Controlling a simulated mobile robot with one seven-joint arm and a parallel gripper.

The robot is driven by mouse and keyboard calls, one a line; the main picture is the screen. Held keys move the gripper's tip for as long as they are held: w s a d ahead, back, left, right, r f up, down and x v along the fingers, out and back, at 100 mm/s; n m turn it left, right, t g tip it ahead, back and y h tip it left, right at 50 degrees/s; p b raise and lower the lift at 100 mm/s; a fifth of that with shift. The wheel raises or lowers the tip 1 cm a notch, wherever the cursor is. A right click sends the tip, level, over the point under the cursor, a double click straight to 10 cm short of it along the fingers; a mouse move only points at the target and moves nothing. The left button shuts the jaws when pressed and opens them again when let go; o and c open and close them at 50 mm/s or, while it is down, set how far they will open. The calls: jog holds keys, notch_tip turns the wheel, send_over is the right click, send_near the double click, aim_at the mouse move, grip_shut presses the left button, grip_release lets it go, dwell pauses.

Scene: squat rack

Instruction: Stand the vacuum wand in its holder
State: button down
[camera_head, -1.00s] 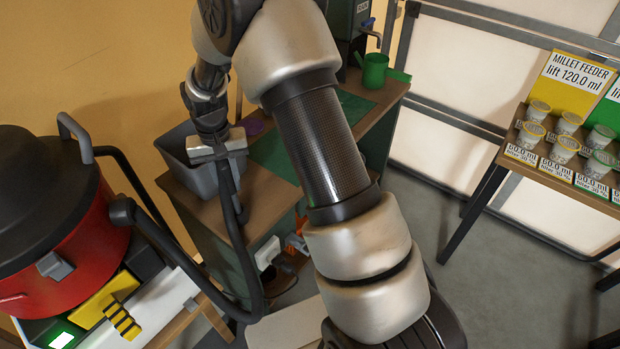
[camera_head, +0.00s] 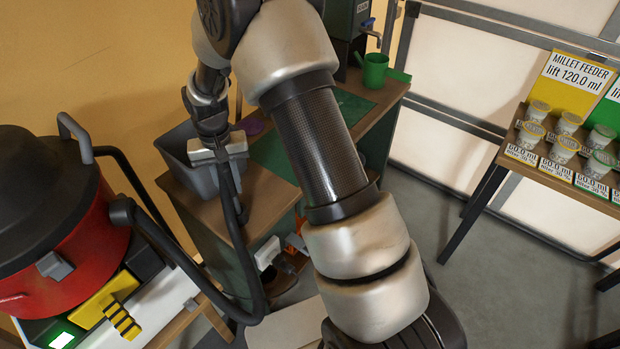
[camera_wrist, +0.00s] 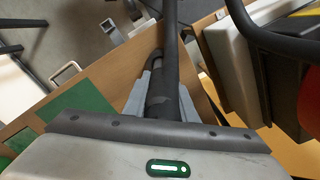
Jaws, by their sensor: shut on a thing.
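The vacuum wand is a black tube; in the head view its visible part (camera_head: 229,190) runs down from my gripper (camera_head: 217,150) towards the hose. My gripper is shut on it, in front of the workbench by the grey bin. In the wrist view the wand (camera_wrist: 170,45) passes between the two grey fingers (camera_wrist: 162,98) and runs up out of the picture. The black hose (camera_head: 180,250) loops low from the red vacuum (camera_head: 75,245) towards the wand. I cannot make out the holder with certainty; the wand's other end is hidden in the head view.
The workbench (camera_head: 265,200) carries a grey bin (camera_head: 180,160), a green mat and a green watering can (camera_head: 374,70). A white fitting (camera_head: 267,253) and orange parts are low by its side. A cup table (camera_head: 540,165) stands right; floor between is clear.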

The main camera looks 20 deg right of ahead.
jog(key=shift+f, duration=0.3)
jog(key=c, duration=0.6)
grip_release()
jog(key=shift+o, duration=0.6)
jog(key=o, duration=0.5)
